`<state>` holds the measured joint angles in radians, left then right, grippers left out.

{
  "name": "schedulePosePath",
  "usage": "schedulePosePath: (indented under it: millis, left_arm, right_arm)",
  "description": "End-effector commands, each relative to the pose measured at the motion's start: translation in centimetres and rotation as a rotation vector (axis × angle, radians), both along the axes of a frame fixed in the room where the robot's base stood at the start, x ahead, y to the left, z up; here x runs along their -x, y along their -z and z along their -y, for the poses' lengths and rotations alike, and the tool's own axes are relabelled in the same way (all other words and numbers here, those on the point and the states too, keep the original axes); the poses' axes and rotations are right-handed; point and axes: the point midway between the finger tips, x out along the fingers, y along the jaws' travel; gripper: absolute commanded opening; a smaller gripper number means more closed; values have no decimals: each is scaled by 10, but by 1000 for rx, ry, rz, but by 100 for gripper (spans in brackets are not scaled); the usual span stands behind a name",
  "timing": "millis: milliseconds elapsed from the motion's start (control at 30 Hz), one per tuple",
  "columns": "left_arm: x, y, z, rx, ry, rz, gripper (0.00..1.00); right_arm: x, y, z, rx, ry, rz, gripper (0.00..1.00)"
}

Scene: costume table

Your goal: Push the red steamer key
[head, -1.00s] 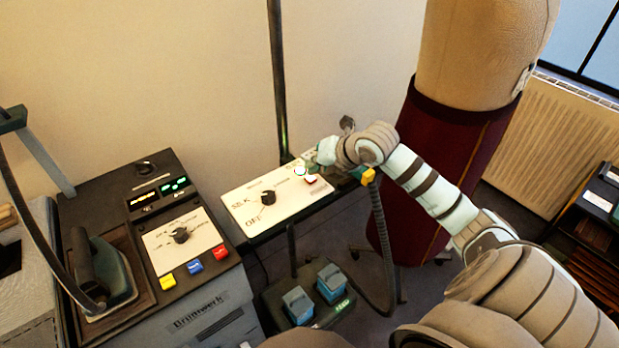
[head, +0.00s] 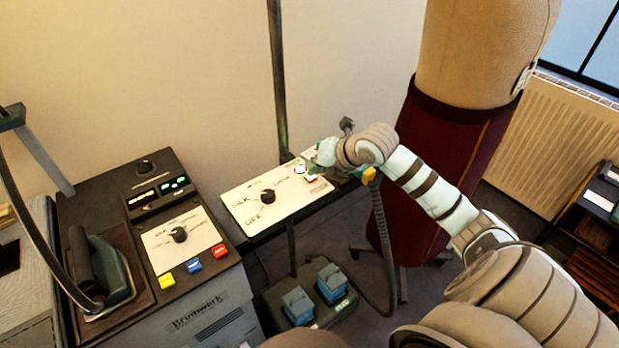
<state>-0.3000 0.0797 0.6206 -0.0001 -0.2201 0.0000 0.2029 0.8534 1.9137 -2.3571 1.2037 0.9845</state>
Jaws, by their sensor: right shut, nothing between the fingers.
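The steamer's white control panel (head: 262,212) stands at the middle of the view, with a black dial (head: 268,196). The red steamer key (head: 311,180) is near the panel's right end, small and partly covered by my right gripper. A round lit lamp (head: 300,169) beside it looks white with a reddish rim. My right gripper (head: 315,165) is shut and empty, its tip at the key. I cannot tell whether it touches or presses the key. My left gripper is not in view.
An ironing station (head: 215,318) at left carries an iron (head: 105,270), a dial and yellow, blue and red keys. A thin pole rises behind the panel. A dress form (head: 440,165) stands behind my right arm. Two blue pedals (head: 331,284) sit below the panel.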

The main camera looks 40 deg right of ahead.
Motion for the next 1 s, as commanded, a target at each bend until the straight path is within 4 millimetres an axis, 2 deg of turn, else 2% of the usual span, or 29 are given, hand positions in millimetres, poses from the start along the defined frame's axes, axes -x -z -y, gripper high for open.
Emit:
schedulePosePath:
  millis: [767,1000]
  left_arm:
    - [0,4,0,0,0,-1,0]
    - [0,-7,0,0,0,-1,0]
  right_arm:
    - [0,5,0,0,0,0,0]
    - [0,-9,0,0,0,0,0]
